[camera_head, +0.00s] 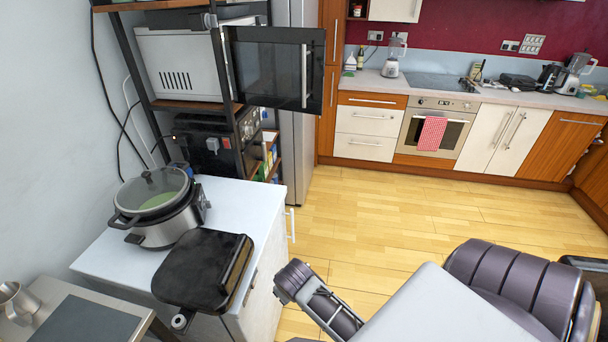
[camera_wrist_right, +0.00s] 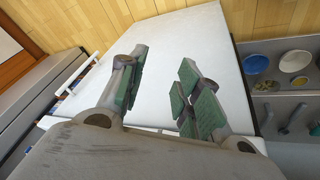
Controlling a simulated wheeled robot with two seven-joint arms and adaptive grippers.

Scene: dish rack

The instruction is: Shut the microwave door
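The microwave (camera_head: 182,62) stands on the upper shelf at the back left of the head view. Its black door (camera_head: 265,65) with a dark window is open, swung out to the right of the white body. The silver vertical handle (camera_head: 304,76) is near the door's right edge. My right arm comes in from the lower right of the head view, low and well away from the door, with its fingers not discernible there. In the right wrist view my right gripper (camera_wrist_right: 158,78) is open and empty above a white surface. My left gripper is not in view.
A slow cooker (camera_head: 160,210) and a black closed appliance (camera_head: 203,270) sit on the white cabinet (camera_head: 245,203) in front of the shelf rack. Wooden floor (camera_head: 390,205) lies open between it and the kitchen counter. The right wrist view also shows bowls (camera_wrist_right: 295,61) on a dark surface.

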